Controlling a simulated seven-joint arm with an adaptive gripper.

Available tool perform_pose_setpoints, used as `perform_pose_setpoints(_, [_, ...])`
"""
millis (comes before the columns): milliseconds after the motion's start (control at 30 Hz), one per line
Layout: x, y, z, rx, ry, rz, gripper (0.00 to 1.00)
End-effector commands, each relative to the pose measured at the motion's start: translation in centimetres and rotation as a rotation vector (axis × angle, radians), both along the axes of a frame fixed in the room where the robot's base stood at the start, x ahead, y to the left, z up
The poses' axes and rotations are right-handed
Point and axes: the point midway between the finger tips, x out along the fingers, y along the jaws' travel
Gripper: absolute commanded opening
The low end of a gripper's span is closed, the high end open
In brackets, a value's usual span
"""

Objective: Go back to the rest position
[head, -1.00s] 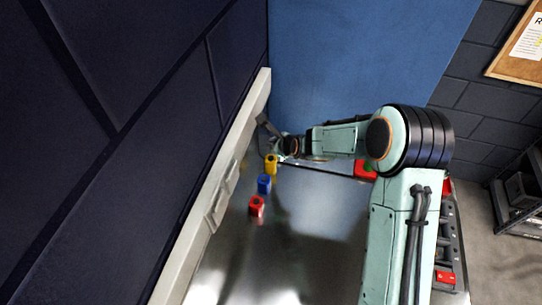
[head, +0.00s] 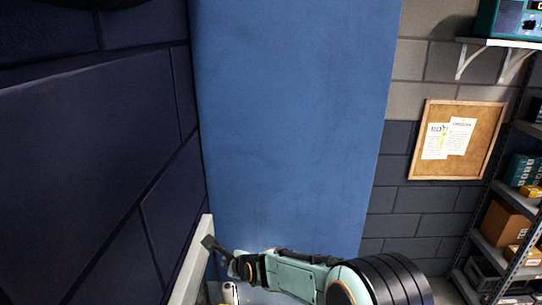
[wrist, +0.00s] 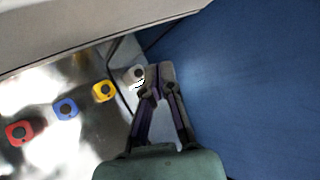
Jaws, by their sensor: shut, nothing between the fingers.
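In the wrist view, my gripper (wrist: 158,78) is at the middle, its two dark fingers closed together at the tips with nothing between them. Below it to the left, red (wrist: 19,132), blue (wrist: 66,109) and yellow (wrist: 104,91) pieces with dark round centres stand in a row on a shiny surface (wrist: 45,90). A whitish piece with a dark centre (wrist: 134,76) shows just left of the fingertips. I cannot tell its distance from them.
A blue panel (head: 290,120) stands behind the arm. A pale ledge (head: 193,265) runs along the dark wall at left. A cork board (head: 460,140) and loaded shelves (head: 510,240) are at the right. A dark cable lies near the whitish piece in the wrist view.

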Motion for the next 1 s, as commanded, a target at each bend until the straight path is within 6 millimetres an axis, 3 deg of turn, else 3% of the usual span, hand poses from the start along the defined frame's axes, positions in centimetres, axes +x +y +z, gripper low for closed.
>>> perform_pose_setpoints(33, [0.3,-1.4,4.0,-0.01,-0.077,-0.023,0.0])
perform_pose_setpoints(100, [-0.5,-3.8,8.5,-0.038,-0.149,-0.054,0.0])
perform_pose_setpoints(200, [-3.7,-7.7,12.6,-0.167,-0.198,-0.048,0.0])
perform_pose_setpoints(300, [-8.6,-11.7,14.4,-0.375,-0.207,0.027,0.0])
perform_pose_setpoints(367, [-12.2,-14.0,14.5,-0.516,-0.188,0.108,0.0])
perform_pose_setpoints(400, [-15.0,-15.5,14.0,-0.616,-0.164,0.187,0.0])
perform_pose_setpoints(500, [-22.5,-18.3,11.2,-0.836,-0.066,0.486,0.0])
perform_pose_setpoints(600, [-28.7,-19.5,8.0,-0.942,0.031,0.854,0.0])
perform_pose_setpoints(700, [-33.2,-19.8,5.7,-0.949,0.097,1.207,0.0])
perform_pose_setpoints(833, [-35.6,-20.0,5.3,-0.941,0.081,1.491,0.0])
perform_pose_setpoints(1000, [-36.0,-20.1,5.3,-0.952,0.038,1.6,0.0])
